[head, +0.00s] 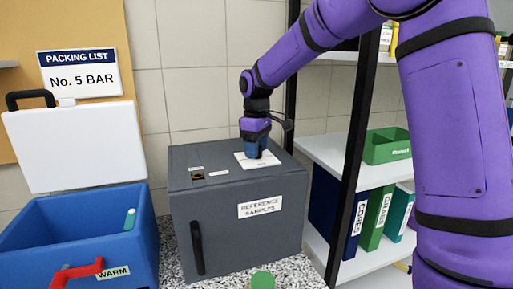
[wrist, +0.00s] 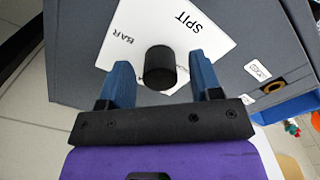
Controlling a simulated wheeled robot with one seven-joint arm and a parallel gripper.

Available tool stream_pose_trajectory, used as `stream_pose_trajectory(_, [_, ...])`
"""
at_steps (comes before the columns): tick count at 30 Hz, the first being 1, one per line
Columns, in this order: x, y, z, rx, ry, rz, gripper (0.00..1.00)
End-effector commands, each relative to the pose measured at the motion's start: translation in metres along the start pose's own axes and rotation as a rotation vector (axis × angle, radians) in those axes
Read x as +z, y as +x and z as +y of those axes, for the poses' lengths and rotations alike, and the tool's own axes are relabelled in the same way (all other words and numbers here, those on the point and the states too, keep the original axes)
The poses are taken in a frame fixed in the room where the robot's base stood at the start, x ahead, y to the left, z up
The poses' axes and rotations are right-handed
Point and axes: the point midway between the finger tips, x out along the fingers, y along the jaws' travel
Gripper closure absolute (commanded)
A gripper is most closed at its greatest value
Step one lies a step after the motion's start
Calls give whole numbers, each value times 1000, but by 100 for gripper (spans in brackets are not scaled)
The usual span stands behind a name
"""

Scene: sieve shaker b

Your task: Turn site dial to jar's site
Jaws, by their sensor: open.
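The site dial is a black round knob (wrist: 160,68) on a white plate (wrist: 215,25), which lies on top of the grey cabinet (head: 238,207). The plate reads SPIT and BAR; another label is partly hidden behind the knob. In the head view the plate (head: 242,162) shows, but my gripper covers the knob. My gripper (head: 256,152) points down over the plate. In the wrist view its blue fingers (wrist: 159,62) are open, one on each side of the knob, with gaps showing. A green lid (head: 263,280), perhaps the jar's, shows at the bottom edge; its label is out of view.
A sign (head: 80,72) reads PACKING LIST, No. 5 BAR. An open blue cooler (head: 75,235) with a red latch stands left, marked WARM. The cabinet, labelled REFERENCE SAMPLES, has a brass-ringed hole (head: 197,177) on top. Shelves with binders (head: 377,218) stand right, behind a black post.

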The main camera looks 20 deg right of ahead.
Motion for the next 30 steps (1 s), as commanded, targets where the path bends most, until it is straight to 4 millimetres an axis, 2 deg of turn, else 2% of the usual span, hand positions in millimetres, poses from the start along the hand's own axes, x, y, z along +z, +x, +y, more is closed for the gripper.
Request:
stream_pose_trajectory(5, [0,0,0,0,0,0,42])
stream_pose_trajectory(12, [0,0,0,0,0,0,91])
stream_pose_trajectory(23, [0,0,0,1,48,0,91])
stream_pose_trajectory(30, [0,-1,0,1,198,0,91])
